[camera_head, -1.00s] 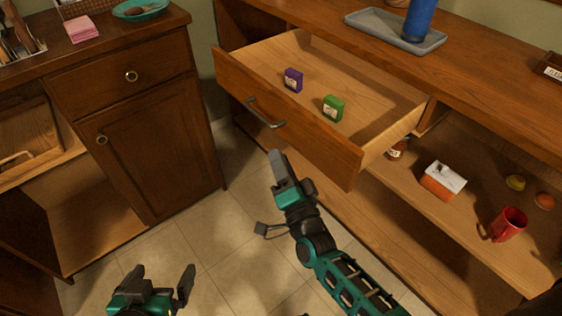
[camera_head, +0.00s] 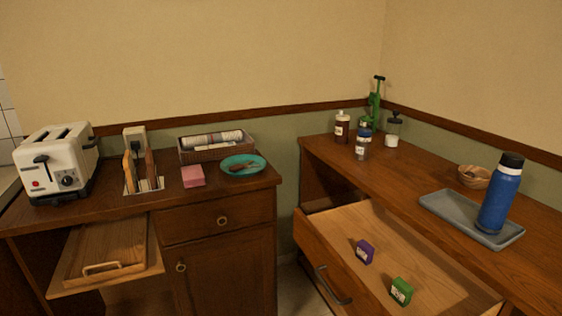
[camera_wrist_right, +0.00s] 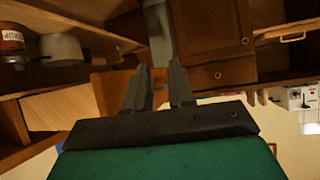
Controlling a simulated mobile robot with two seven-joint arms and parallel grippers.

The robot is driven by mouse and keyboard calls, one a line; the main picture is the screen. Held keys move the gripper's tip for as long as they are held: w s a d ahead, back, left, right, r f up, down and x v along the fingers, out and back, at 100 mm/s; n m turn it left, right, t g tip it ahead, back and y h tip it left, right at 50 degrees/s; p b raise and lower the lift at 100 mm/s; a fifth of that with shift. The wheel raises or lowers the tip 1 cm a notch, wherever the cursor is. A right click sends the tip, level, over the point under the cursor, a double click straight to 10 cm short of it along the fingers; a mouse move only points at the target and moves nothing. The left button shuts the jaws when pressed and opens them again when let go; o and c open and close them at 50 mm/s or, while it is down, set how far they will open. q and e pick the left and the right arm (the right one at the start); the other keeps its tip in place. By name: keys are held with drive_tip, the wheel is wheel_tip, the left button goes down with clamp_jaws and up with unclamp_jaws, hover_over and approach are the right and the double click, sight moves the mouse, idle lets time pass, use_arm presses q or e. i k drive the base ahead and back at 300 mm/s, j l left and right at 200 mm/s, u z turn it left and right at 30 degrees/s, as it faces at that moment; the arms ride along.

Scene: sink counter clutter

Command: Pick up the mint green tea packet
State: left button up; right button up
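The green tea packet (camera_head: 401,291), a small green box with a pale label, stands in the open drawer (camera_head: 428,272) in the head view. I take it for the mint green tea packet; its print is too small to read. A similar purple packet (camera_head: 364,252) stands to its left and a little behind. My right gripper (camera_wrist_right: 160,82) shows only in the right wrist view, its two fingers apart with nothing held between them. Neither packet can be made out in that view. My left gripper is out of both views.
The drawer front with its handle (camera_head: 333,286) juts out from the right counter. On that counter are a grey tray (camera_head: 440,205), a blue bottle (camera_head: 499,200) and a bowl (camera_head: 474,177). A toaster (camera_head: 58,163) and a teal plate (camera_head: 243,165) stand on the left counter.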

sight(400, 290)
drive_tip(key=k+z, duration=0.1)
drive_tip(key=z, duration=0.25)
drive_tip(key=k+j+z, duration=0.1)
drive_tip(key=z, duration=0.3)
